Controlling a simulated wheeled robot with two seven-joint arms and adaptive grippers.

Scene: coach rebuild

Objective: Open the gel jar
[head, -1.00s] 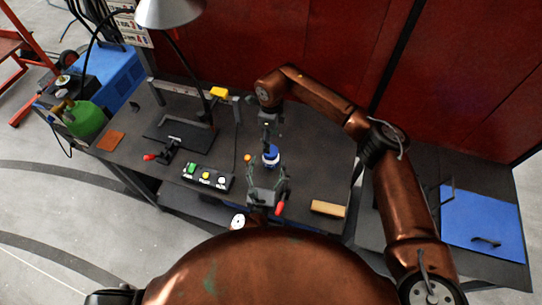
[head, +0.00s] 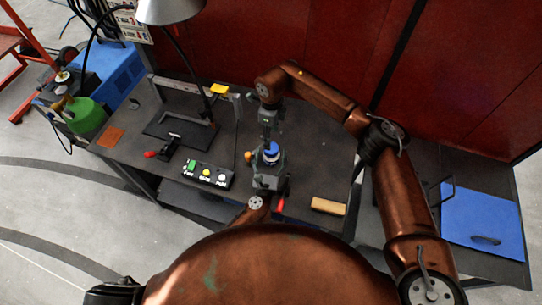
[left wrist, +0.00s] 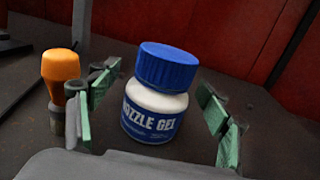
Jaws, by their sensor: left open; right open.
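The gel jar (left wrist: 155,110) is white with a blue label reading "…OZZLE GEL" and a ribbed blue lid (left wrist: 167,66), which is on it. In the head view the blue lid (head: 271,150) shows near the bench's front. My left gripper (head: 270,165) reaches in from below; in the left wrist view its green-padded fingers (left wrist: 160,100) are open, one on each side of the jar, with gaps showing. My right gripper (head: 270,132) is open and points down just above the lid; its fingertips are small and hard to make out.
An orange-topped item (left wrist: 60,68) stands left of the jar, close to a left finger. A button box (head: 207,175) is to the left, a tan block (head: 327,206) to the right. A lamp (head: 170,10) hangs over the bench's back left.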

